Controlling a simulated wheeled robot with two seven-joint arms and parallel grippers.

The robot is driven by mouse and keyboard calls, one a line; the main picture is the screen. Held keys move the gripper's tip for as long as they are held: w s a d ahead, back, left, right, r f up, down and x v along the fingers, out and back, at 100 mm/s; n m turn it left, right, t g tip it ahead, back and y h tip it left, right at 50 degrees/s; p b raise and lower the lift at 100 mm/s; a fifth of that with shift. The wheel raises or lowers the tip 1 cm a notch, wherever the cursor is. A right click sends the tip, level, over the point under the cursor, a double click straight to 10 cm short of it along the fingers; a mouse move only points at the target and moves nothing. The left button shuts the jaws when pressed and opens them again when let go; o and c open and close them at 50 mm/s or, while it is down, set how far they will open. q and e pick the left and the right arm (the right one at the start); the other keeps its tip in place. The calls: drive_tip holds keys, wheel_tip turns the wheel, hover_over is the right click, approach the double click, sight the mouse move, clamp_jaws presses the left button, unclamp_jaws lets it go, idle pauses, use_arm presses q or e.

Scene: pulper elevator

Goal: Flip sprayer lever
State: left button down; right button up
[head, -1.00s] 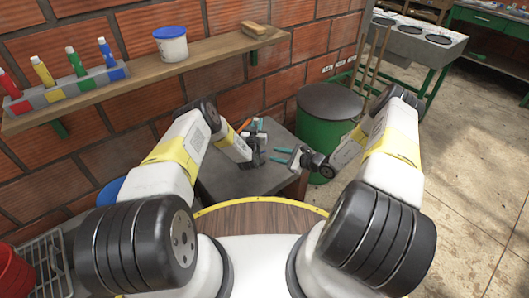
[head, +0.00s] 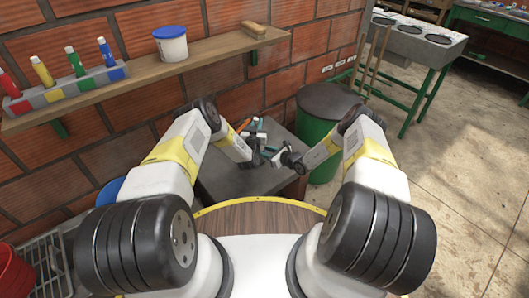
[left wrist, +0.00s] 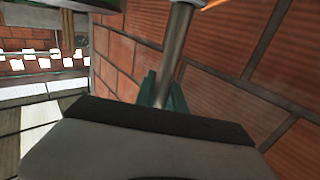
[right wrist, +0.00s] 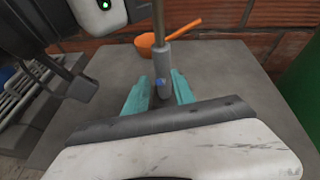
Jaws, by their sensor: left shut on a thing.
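The sprayer shows as a grey metal rod (left wrist: 175,50) in the left wrist view. My left gripper (left wrist: 163,92) is shut on it, with teal fingers on both sides. In the head view my right gripper (head: 274,154) is close to my left one, above the grey table; the sprayer is mostly hidden there.
An orange dipper (right wrist: 166,45) lies on the grey table (head: 235,183) near the brick wall. A green bin (head: 322,150) with a dark lid stands right of the table.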

drive_tip(key=shift+w+a+f, duration=0.2)
drive_tip(key=shift+w+a, duration=0.2)
clamp_jaws()
